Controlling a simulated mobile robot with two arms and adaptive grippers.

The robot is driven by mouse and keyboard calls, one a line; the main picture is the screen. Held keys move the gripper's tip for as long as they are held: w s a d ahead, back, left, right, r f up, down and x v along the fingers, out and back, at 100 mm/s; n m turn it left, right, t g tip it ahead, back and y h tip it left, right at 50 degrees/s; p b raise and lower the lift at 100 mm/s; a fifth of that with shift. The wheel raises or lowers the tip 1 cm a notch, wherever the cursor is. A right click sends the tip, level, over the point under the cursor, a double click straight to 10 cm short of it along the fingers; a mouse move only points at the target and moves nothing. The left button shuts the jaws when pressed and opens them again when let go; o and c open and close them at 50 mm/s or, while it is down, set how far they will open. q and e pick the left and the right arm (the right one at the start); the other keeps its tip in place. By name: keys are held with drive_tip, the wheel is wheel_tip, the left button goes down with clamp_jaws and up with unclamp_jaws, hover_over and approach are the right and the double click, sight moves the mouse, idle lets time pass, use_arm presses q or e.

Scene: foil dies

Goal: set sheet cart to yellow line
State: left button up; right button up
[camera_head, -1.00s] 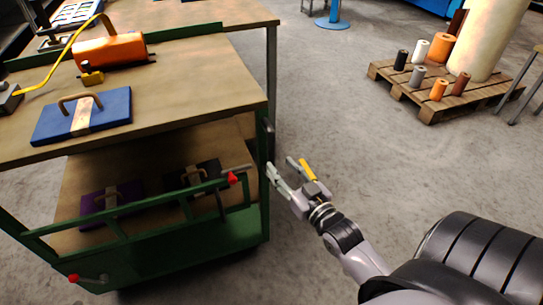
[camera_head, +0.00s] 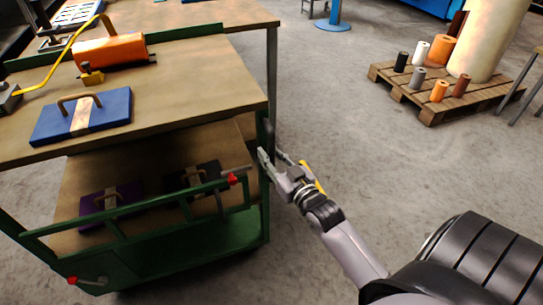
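The sheet cart has a green frame (camera_head: 262,205), a wooden top (camera_head: 190,95) and a lower wooden shelf, and fills the left of the view. A dark handle (camera_head: 267,132) shows at its right corner post. My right gripper (camera_head: 275,158) is open at that post, just below the handle. One finger overlaps the post in the picture; I cannot tell whether it touches. My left gripper is not in view.
A blue die (camera_head: 85,115) and an orange cylinder (camera_head: 110,50) sit on the cart top. Dark dies (camera_head: 108,203) lie on the lower shelf. A pallet (camera_head: 430,112) with rolls stands at the upper right. The middle floor is clear.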

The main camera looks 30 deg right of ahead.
clamp_jaws()
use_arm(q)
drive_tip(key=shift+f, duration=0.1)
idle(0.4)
